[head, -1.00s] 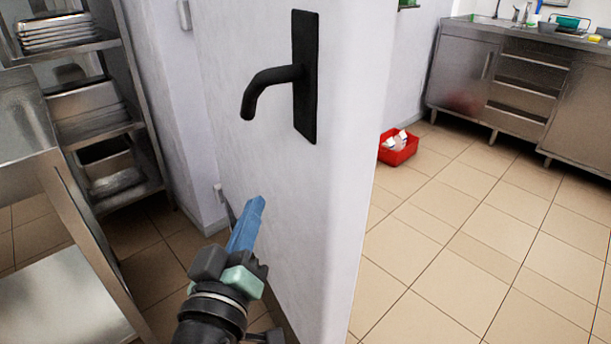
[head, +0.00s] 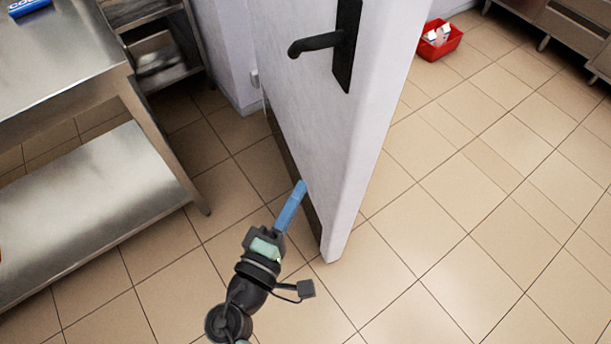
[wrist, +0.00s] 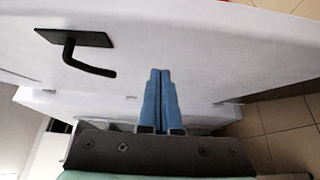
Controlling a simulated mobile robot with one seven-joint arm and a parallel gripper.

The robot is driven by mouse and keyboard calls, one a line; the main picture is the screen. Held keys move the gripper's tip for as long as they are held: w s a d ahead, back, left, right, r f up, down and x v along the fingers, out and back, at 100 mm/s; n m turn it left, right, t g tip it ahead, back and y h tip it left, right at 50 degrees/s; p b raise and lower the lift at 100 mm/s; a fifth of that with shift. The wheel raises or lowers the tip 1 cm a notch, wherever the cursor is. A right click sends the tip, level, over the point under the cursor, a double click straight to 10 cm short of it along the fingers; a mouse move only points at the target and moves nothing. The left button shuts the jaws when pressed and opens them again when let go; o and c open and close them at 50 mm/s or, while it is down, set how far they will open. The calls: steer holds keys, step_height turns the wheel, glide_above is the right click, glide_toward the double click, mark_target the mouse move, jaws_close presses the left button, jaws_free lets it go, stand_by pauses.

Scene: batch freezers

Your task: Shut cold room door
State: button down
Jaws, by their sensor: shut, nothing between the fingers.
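The cold room door (head: 345,150) is a thick white panel standing open, its free edge toward me. It also fills much of the wrist view (wrist: 210,45). A black lever handle (head: 318,43) on a dark plate sits on its left face; the handle shows in the wrist view (wrist: 85,55) at upper left. My gripper (head: 300,187) has blue fingers, shut and empty. The fingertips are close to the door's left face, low and below the handle; I cannot tell if they touch. In the wrist view my fingers (wrist: 160,75) point at the door face.
A steel table (head: 100,185) with a lower shelf stands at the left, with a blue box (head: 28,6) on top. A steel rack (head: 165,50) is behind it. A red crate (head: 440,40) is on the floor beyond the door. The tiled floor at right is clear.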

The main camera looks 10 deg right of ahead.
glide_toward(343, 139)
steer(key=w+a, duration=0.1)
steer(key=w, duration=0.3)
steer(key=d, duration=0.1)
steer(key=w+d+p, duration=0.1)
steer(key=d, duration=0.1)
steer(key=shift+d, duration=0.45)
steer(key=shift+w, duration=0.1)
